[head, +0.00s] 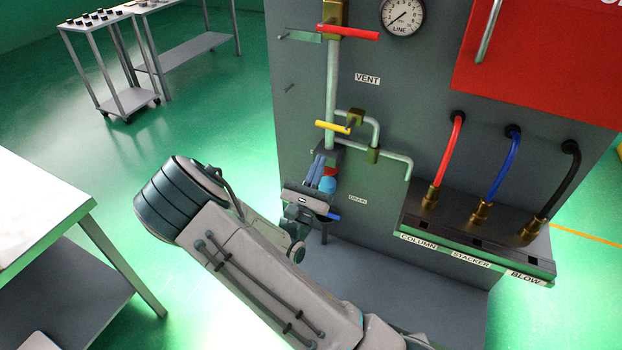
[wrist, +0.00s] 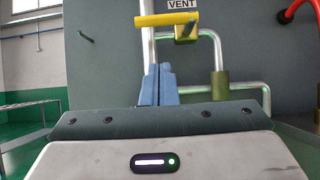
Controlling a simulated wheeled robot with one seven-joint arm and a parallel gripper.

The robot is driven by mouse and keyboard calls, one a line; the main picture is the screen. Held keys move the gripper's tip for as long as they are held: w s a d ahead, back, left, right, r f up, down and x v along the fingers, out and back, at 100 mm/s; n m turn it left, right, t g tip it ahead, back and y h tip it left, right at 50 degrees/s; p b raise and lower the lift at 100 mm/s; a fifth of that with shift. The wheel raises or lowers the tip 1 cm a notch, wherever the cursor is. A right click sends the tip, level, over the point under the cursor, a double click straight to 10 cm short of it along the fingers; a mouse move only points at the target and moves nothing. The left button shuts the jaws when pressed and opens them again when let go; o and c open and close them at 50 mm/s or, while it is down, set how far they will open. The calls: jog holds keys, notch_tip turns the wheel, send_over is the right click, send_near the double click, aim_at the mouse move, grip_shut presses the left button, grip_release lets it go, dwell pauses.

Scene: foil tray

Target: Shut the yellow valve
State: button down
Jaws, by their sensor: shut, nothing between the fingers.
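The yellow valve's bar handle (head: 332,126) lies about level in front of the vertical pipe, joined to a brass body (head: 355,117) on a side branch. In the wrist view the yellow handle (wrist: 166,19) is near the top, about in line with the level run of the branch pipe. My gripper (head: 323,158) is below the handle with its blue fingers pointing up. In the wrist view the fingers (wrist: 158,75) are together and empty, with a visible gap below the handle.
A red handle (head: 347,32) is above on the same pipe, near a gauge (head: 404,16). A blue handle end (head: 333,216) shows just below my gripper. Red, blue and black hoses (head: 501,165) rise from a labelled block at right. A white table (head: 35,210) stands at left.

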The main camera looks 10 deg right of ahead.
aim_at(333, 127)
jog(key=shift+w+d+r+p, duration=0.25)
jog(key=shift+w+r+p, duration=0.1)
jog(key=shift+r, duration=0.5)
jog(key=shift+w+d+r+p, duration=0.3)
jog(key=shift+w+r, duration=0.1)
jog(key=shift+r, duration=0.45)
jog(key=shift+w+d+r+p, duration=0.2)
jog(key=shift+w+r+p, duration=0.15)
jog(key=shift+r, duration=0.5)
jog(key=shift+d, duration=0.1)
jog(key=shift+r+m+h, duration=0.1)
jog(key=shift+m+h, duration=0.2)
jog(key=shift+m, duration=0.2)
